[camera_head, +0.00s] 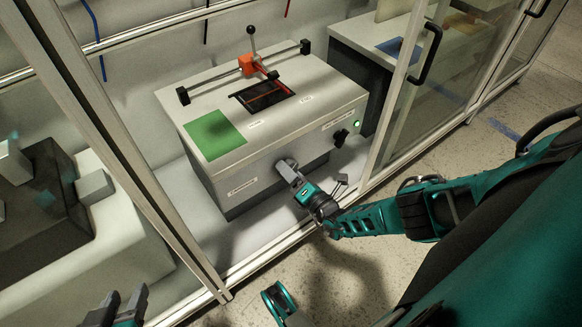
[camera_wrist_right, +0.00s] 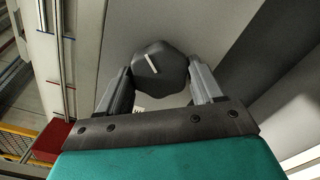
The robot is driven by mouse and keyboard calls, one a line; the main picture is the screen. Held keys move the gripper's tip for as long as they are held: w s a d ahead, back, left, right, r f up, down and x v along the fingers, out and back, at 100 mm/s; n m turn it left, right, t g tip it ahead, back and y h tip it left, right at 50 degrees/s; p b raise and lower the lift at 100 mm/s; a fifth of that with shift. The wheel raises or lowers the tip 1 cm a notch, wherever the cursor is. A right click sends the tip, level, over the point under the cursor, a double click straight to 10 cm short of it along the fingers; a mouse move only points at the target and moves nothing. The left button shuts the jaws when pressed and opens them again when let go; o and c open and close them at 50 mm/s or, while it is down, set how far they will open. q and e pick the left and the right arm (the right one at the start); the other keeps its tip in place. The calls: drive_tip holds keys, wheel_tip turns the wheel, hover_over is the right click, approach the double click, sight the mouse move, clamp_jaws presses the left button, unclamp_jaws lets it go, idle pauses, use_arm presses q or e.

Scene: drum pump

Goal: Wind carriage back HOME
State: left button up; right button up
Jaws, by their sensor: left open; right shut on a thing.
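The orange carriage (camera_head: 250,64) with an upright lever and dark ball sits on a rail across the top of the grey box (camera_head: 220,90). It stands right of the rail's middle, nearer the right end block (camera_head: 305,46). A dark faceted knob (camera_wrist_right: 160,68) with a white pointer line is on the box's front face. My right gripper (camera_head: 288,168) is at that face, its fingers on both sides of the knob in the right wrist view (camera_wrist_right: 160,85), shut on it. In the head view the gripper hides the knob. My left gripper (camera_head: 125,297) is open and empty at lower left.
A green square (camera_head: 214,135) and a dark window (camera_head: 263,95) are on the box top. A second black knob (camera_head: 340,138) and a lit green lamp (camera_head: 356,125) are at the front right. Framed glass panels stand on both sides (camera_head: 130,165) of the opening.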

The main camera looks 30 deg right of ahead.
drive_tip(key=shift+d+r+m+p, duration=0.1)
drive_tip(key=shift+m+p, duration=0.05)
drive_tip(key=shift+m, duration=8.85)
drive_tip(key=shift+d+m+p, duration=0.1)
drive_tip(key=shift+m+p, duration=0.05)
drive_tip(key=shift+m, duration=8.85)
drive_tip(key=o, duration=1)
drive_tip(key=shift+o, duration=0.2)
drive_tip(key=shift+s, duration=0.1)
